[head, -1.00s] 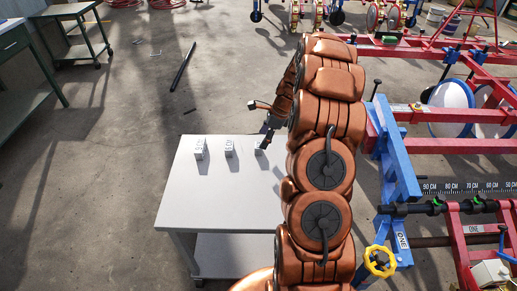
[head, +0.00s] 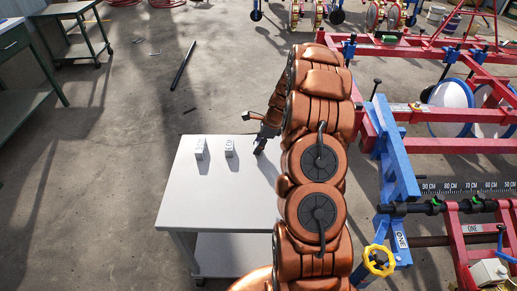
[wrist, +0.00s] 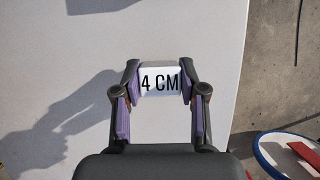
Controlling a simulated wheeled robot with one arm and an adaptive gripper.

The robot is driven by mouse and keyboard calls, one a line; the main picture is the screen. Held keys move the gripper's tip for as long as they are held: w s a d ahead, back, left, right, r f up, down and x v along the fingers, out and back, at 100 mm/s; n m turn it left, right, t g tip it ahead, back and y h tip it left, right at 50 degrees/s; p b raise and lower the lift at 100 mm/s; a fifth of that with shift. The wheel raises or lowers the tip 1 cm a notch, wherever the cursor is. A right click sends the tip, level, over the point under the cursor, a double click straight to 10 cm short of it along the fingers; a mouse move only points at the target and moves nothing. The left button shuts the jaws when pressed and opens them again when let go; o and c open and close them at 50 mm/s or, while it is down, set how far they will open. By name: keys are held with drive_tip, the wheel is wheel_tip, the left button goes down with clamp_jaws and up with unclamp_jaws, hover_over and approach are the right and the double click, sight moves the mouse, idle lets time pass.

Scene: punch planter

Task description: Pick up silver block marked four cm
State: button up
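The silver block (wrist: 160,82) marked "4 CM" shows in the wrist view, with its lettered face toward the camera. My gripper (wrist: 160,78) has one fingertip at each side of this block, very close to its sides. I cannot tell whether the fingers press on it or leave a small gap. In the head view my gripper (head: 262,143) is low at the right part of the white table (head: 215,210), and the marked block is hidden behind it and my arm.
Two other silver blocks stand on the table to the left, a far-left one (head: 200,148) and a middle one (head: 229,147). A blue and red frame (head: 400,165) stands close to the right of my arm. The table's front part is clear.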

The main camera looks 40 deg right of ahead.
drive_tip(key=c, duration=0.6)
